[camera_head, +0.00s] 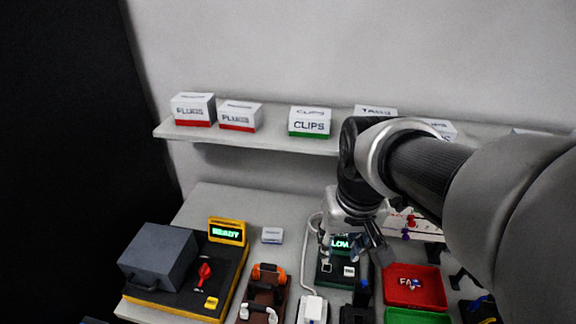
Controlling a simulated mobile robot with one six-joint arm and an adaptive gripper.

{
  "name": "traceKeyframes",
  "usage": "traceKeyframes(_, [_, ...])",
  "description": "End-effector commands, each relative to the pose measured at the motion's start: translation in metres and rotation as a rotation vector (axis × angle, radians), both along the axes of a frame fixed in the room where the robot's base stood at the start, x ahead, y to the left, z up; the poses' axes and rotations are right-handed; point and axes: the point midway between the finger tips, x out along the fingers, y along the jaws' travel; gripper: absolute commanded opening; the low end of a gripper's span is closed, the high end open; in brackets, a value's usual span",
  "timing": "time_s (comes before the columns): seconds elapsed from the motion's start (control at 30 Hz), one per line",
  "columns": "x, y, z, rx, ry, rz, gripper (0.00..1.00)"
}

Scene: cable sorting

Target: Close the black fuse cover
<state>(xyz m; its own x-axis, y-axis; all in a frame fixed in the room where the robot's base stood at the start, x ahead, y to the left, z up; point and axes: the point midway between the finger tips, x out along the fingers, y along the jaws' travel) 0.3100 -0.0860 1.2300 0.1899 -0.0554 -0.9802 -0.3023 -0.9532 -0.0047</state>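A dark grey box-like cover (158,256) with a small handle on its front sits on the left of a black base with yellow edges (232,290). It is the only thing I see that could be the fuse cover; I cannot tell whether it is open or shut. A red lever-like part (204,272) and a lit READY display (226,232) are on the same base. My gripper (350,248) is well to the right, over a dark green device with a lit LOW display (340,243). Its fingers look spread, with nothing visible held between them.
A brown holder with orange and white pieces (266,292) stands between the base and a white plug-like block (312,309). A red tray (425,292) and green tray (412,316) are at the right. A shelf (250,135) with labelled boxes runs behind. My arm hides the right side.

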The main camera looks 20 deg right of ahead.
Motion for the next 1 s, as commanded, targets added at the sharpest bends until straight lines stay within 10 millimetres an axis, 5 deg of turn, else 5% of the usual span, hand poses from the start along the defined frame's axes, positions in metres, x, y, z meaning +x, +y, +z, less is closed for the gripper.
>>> traceKeyframes(0.2, [0.020, -0.077, -0.026, 0.049, 0.128, -0.173, 0.35])
traceKeyframes(0.37, [0.020, -0.108, -0.043, 0.071, 0.174, -0.231, 0.35])
traceKeyframes(0.73, [0.019, -0.114, -0.058, 0.077, 0.186, -0.242, 0.35])
traceKeyframes(1.0, [0.019, -0.113, -0.109, 0.079, 0.188, -0.242, 0.35])
